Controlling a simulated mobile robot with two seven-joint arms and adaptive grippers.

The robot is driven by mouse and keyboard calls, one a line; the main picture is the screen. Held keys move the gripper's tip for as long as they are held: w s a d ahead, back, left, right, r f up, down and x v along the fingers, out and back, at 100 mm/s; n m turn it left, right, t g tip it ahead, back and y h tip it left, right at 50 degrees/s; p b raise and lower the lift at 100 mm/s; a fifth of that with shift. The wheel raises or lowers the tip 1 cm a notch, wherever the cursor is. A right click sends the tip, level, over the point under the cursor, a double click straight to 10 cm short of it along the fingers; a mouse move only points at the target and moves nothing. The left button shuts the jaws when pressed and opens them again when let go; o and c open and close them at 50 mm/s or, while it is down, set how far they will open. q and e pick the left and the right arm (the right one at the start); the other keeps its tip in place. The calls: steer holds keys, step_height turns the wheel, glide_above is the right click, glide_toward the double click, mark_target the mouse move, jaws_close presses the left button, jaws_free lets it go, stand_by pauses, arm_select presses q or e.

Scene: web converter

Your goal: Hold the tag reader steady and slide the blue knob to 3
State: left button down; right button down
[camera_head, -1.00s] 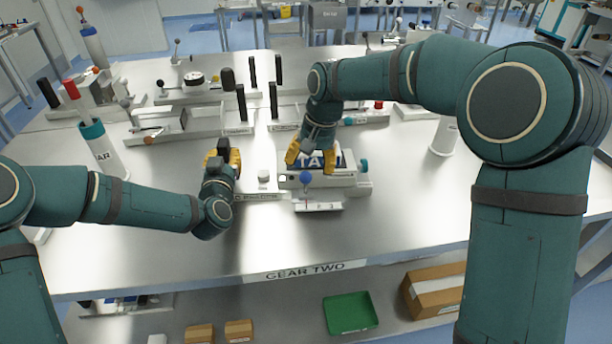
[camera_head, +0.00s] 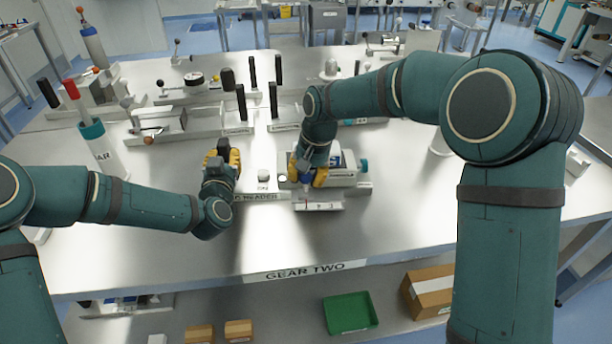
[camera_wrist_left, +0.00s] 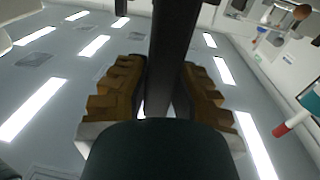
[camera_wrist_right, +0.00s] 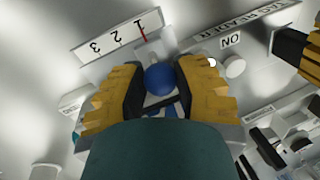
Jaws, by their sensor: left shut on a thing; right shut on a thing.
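The tag reader (camera_head: 345,180) is a pale box on the bench, partly hidden behind my right gripper. My right gripper (camera_head: 307,175) points down at its front and is shut on the blue knob (camera_wrist_right: 160,79), a round ball between the yellow fingers. A white scale (camera_head: 318,206) marked 1, 2, 3 lies in front; it also shows in the right wrist view (camera_wrist_right: 118,44). The knob lines up with the red mark by 1. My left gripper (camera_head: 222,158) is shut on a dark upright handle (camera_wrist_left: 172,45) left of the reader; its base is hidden.
A white ON button (camera_wrist_right: 234,66) sits beside the reader, between the grippers. Black upright levers (camera_head: 272,100) and slide fixtures stand behind. A white cylinder (camera_head: 98,150) with a teal rim stands at left. The bench front is clear above the GEAR TWO label (camera_head: 305,271).

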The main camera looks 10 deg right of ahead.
arm_select(q)
steer(key=shift+s+a+f, duration=0.1)
steer(key=shift+a+f, duration=0.05)
steer(key=shift+f, duration=0.5)
arm_select(e)
steer(key=d, duration=0.6)
steer(key=shift+s+d+f, duration=0.1)
steer(key=shift+s+d, duration=0.15)
steer(key=shift+s, duration=0.1)
steer(key=c, duration=0.6)
jaws_free()
steer(key=shift+d, duration=0.1)
steer(key=shift+c, duration=0.2)
steer(key=shift+r, duration=0.35)
step_height(320, 180, up, 11)
steer(key=s+d, duration=0.1)
steer(key=d, duration=0.1)
steer(key=shift+r, duration=0.15)
arm_select(q)
steer(key=shift+r, duration=0.45)
